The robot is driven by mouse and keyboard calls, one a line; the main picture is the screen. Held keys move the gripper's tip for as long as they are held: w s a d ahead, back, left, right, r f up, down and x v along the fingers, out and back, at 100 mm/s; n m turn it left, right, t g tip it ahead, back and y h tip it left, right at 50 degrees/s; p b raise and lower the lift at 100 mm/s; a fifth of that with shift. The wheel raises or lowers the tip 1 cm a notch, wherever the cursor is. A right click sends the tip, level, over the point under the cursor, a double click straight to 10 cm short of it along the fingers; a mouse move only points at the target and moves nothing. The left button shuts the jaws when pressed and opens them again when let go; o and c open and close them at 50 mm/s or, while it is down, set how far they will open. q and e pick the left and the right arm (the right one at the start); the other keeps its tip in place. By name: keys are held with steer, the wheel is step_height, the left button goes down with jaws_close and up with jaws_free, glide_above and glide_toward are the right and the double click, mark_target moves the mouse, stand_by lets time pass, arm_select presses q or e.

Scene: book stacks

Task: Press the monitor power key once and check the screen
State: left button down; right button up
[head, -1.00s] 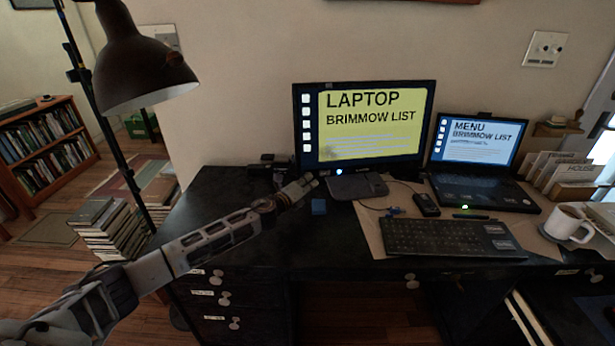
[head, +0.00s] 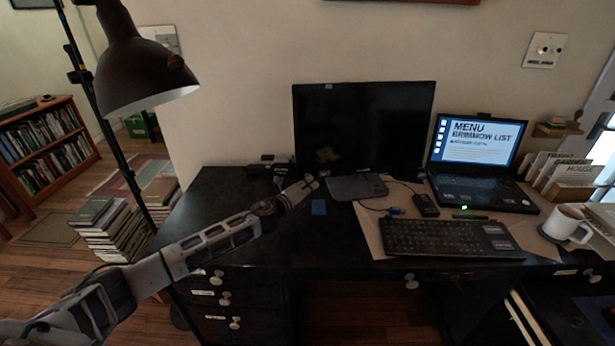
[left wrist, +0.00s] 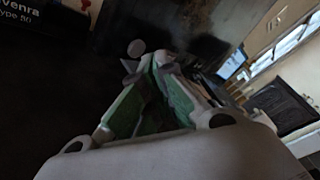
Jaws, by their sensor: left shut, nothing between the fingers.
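The monitor (head: 364,128) stands at the back of the black desk, and its screen is dark. No lit light shows on its lower edge. My left gripper (head: 311,182) is shut and empty, just in front of the monitor's lower left part and left of its stand base (head: 357,187). In the left wrist view the shut fingers (left wrist: 150,52) point at a dark surface; I cannot tell whether they touch it. The power key itself is not clear in either view. The laptop (head: 478,160) to the right is on and shows a menu list. My right gripper is not in view.
A keyboard (head: 449,238), a mouse (head: 425,205) and a white mug (head: 570,224) stand on the desk's right side. A dark lamp (head: 143,62) hangs at the left.

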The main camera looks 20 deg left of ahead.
arm_select(q)
steer(key=s+d+p, duration=0.2)
steer(key=s, duration=0.3)
steer(key=shift+s+d+r, duration=0.15)
steer(key=shift+d+r, duration=0.2)
steer(key=shift+r, duration=0.1)
stand_by(0.5)
stand_by(0.7)
